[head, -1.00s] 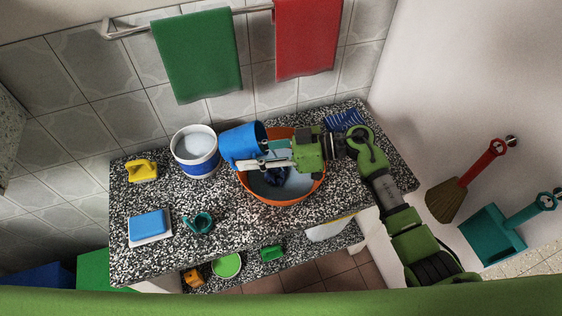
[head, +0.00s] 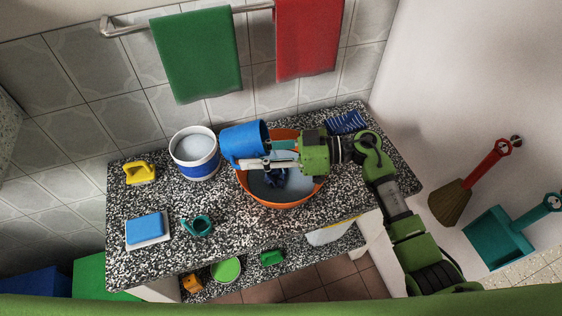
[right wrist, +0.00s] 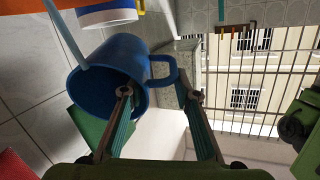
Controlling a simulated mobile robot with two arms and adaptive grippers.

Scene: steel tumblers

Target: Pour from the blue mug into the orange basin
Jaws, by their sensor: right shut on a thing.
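The blue mug (head: 238,140) is held tipped onto its side over the left rim of the orange basin (head: 291,202), its mouth turned right. My right gripper (head: 262,160) is shut on the mug's handle; in the right wrist view the gripper (right wrist: 160,94) has the handle between its fingers, beside the mug (right wrist: 122,62). There a pale blue streak (right wrist: 64,34) runs from the mug's lip toward the orange basin (right wrist: 30,6), like a liquid stream. My left gripper is out of view.
A white-and-blue bucket (head: 195,152) stands just left of the mug. A yellow item (head: 140,172), a blue sponge (head: 146,227) and a teal cup (head: 198,226) lie further left on the speckled counter (head: 250,232). A blue brush (head: 345,122) lies behind right.

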